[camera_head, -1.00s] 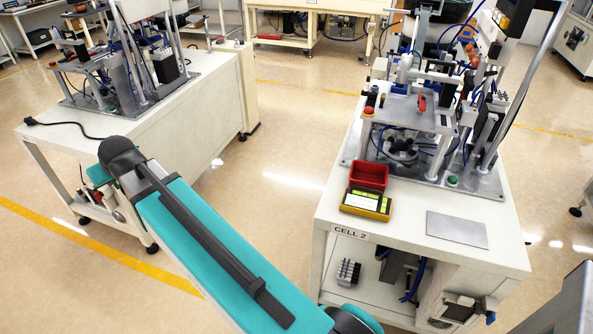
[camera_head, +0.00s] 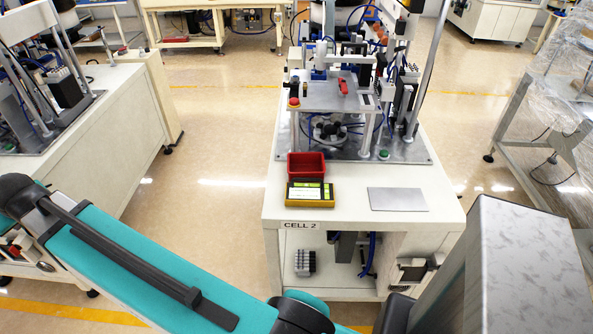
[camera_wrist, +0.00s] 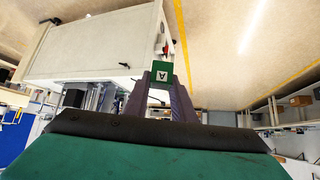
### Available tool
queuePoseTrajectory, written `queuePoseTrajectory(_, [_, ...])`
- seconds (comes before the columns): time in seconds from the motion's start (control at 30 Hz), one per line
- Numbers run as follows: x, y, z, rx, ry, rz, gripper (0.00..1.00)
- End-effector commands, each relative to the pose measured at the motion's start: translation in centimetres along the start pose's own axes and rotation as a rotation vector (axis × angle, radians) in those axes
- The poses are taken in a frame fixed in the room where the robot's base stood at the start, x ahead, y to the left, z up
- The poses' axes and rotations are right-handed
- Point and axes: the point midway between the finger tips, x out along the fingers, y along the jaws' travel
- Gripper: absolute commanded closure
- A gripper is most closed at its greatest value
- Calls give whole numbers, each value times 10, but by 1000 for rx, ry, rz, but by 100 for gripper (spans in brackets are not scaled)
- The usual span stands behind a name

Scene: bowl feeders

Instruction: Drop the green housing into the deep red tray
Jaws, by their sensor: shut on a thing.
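The deep red tray (camera_head: 306,167) stands near the front left of the white CELL 2 bench top (camera_head: 354,206) in the head view. It looks empty from here. In the head view my gripper and the housing are out of sight. My arm crosses the lower left there, well away from the tray.
A yellow and black device (camera_head: 310,195) lies just in front of the tray. A flat grey plate (camera_head: 397,199) lies to the right. A feeder machine with a metal platform (camera_head: 335,92) stands behind the tray. Another white bench (camera_head: 100,125) is at the left, with open floor between.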

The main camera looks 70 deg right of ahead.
Motion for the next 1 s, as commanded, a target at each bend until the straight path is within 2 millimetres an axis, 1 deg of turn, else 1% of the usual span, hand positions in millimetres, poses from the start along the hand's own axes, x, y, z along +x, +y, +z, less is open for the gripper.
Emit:
queuePoseTrajectory(0.17, [4, 32, 5, 52, -1, 54, 98])
queuePoseTrajectory(0.27, [6, 61, 10, 105, -1, 106, 98])
queuePoseTrajectory(0.3, [7, 75, 13, 129, -1, 132, 98])
queuePoseTrajectory(0.37, [8, 96, 18, 168, -1, 172, 98])
queuePoseTrajectory(0.4, [9, 112, 22, 198, -1, 200, 98])
queuePoseTrajectory(0.47, [9, 135, 28, 241, -1, 243, 98])
queuePoseTrajectory(0.5, [8, 150, 32, 271, -1, 272, 98])
queuePoseTrajectory(0.67, [4, 210, 50, 388, -1, 390, 98])
queuePoseTrajectory(0.7, [3, 224, 55, 417, -1, 420, 98])
queuePoseTrajectory(0.77, [0, 246, 64, 463, -2, 465, 98])
queuePoseTrajectory(0.8, [-3, 261, 69, 493, -2, 496, 98])
queuePoseTrajectory(0.87, [-7, 282, 78, 537, -1, 541, 98])
queuePoseTrajectory(0.9, [-10, 296, 84, 569, -1, 571, 98])
queuePoseTrajectory(1.0, [-19, 331, 100, 645, -2, 648, 98])
